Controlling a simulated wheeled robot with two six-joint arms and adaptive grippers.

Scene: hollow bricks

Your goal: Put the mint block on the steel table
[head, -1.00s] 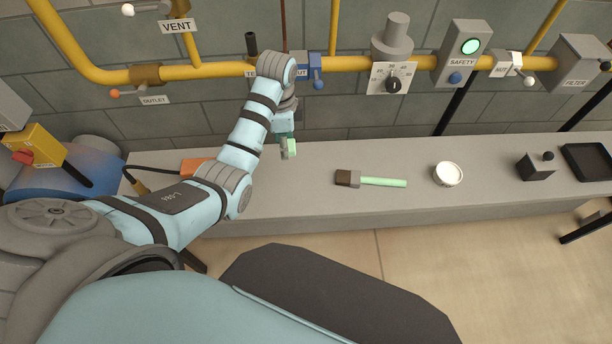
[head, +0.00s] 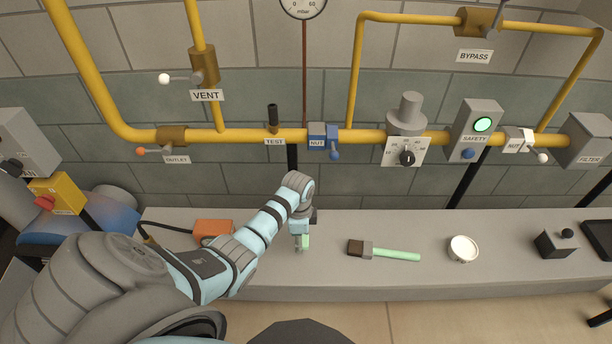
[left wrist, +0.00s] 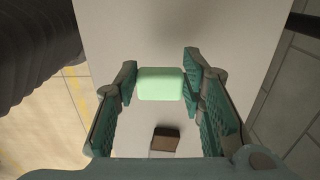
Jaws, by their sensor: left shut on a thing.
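The mint block (left wrist: 160,83) sits between the two fingers of my left gripper (left wrist: 160,80) in the left wrist view, and the fingers are shut on its sides. In the head view the left gripper (head: 303,245) points down over the grey steel table (head: 400,284), left of the brush, and the mint block (head: 306,240) shows pale green at its tip. The block is low over the tabletop; I cannot tell whether it touches. My right gripper is not in view.
A brush (head: 395,254) with a mint handle lies right of the gripper. A white cup (head: 462,248) and a dark box (head: 555,243) stand farther right. An orange box (head: 213,231) is at left. Yellow pipes (head: 350,135) run along the wall behind.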

